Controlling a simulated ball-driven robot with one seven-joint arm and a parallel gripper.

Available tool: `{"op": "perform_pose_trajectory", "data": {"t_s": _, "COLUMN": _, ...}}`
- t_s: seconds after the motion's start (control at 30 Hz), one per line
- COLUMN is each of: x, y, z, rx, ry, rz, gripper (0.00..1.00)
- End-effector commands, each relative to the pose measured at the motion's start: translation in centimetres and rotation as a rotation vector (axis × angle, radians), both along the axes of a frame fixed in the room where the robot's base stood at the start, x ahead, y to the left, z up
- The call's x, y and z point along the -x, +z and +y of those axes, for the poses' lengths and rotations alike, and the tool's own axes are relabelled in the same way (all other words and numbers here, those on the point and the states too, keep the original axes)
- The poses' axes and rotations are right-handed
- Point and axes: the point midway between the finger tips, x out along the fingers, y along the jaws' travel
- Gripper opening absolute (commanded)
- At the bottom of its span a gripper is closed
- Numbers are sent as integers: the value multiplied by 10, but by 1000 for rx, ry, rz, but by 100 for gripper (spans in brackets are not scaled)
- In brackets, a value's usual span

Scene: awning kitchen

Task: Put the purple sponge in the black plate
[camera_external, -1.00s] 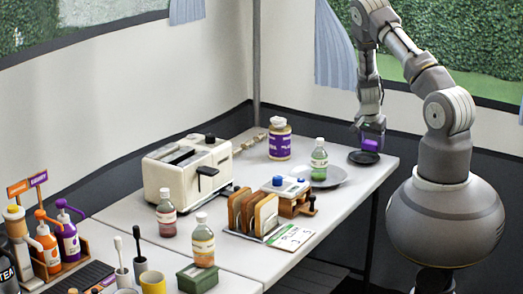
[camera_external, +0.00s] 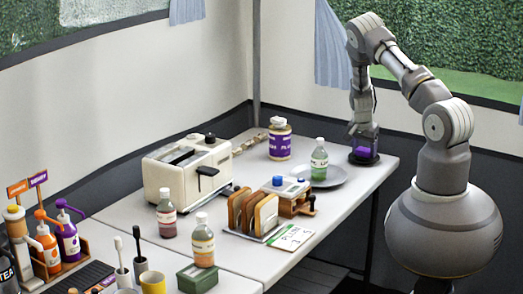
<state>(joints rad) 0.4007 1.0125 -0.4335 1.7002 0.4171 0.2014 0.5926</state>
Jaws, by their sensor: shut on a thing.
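The purple sponge (camera_external: 362,152) is between the fingers of my gripper (camera_external: 363,150), which is shut on it. The sponge is low over the small black plate (camera_external: 364,160) near the table's far right corner. In this view it lines up with the plate, and I cannot tell whether it touches it. The gripper points straight down, and part of the plate is hidden behind the sponge and fingers.
A grey plate (camera_external: 330,178) with a green bottle (camera_external: 319,161) stands just left of the black plate. A purple-labelled jar (camera_external: 280,140), a white toaster (camera_external: 188,173) and a toast rack (camera_external: 252,215) stand further left. The table's right corner is clear.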

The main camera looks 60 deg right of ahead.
Motion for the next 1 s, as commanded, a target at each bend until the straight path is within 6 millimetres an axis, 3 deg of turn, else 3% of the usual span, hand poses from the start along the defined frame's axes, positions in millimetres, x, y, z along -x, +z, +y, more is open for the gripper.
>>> {"op": "perform_pose_trajectory", "data": {"t_s": 0.2, "x": 0, "y": -8, "z": 0, "rx": 0, "ry": 0, "rz": 0, "gripper": 28}}
{"op": "perform_pose_trajectory", "data": {"t_s": 0.23, "x": 0, "y": -7, "z": 0, "rx": 0, "ry": 0, "rz": 0, "gripper": 66}}
{"op": "perform_pose_trajectory", "data": {"t_s": 0.33, "x": 0, "y": -7, "z": 0, "rx": 0, "ry": 0, "rz": 0, "gripper": 88}}
{"op": "perform_pose_trajectory", "data": {"t_s": 0.67, "x": 1, "y": -3, "z": 0, "rx": -1, "ry": 0, "rz": 1, "gripper": 88}}
{"op": "perform_pose_trajectory", "data": {"t_s": 0.83, "x": 1, "y": 24, "z": 7, "rx": 0, "ry": 1, "rz": -1, "gripper": 88}}
{"op": "perform_pose_trajectory", "data": {"t_s": 1.0, "x": 3, "y": 65, "z": 24, "rx": 0, "ry": 2, "rz": -1, "gripper": 88}}
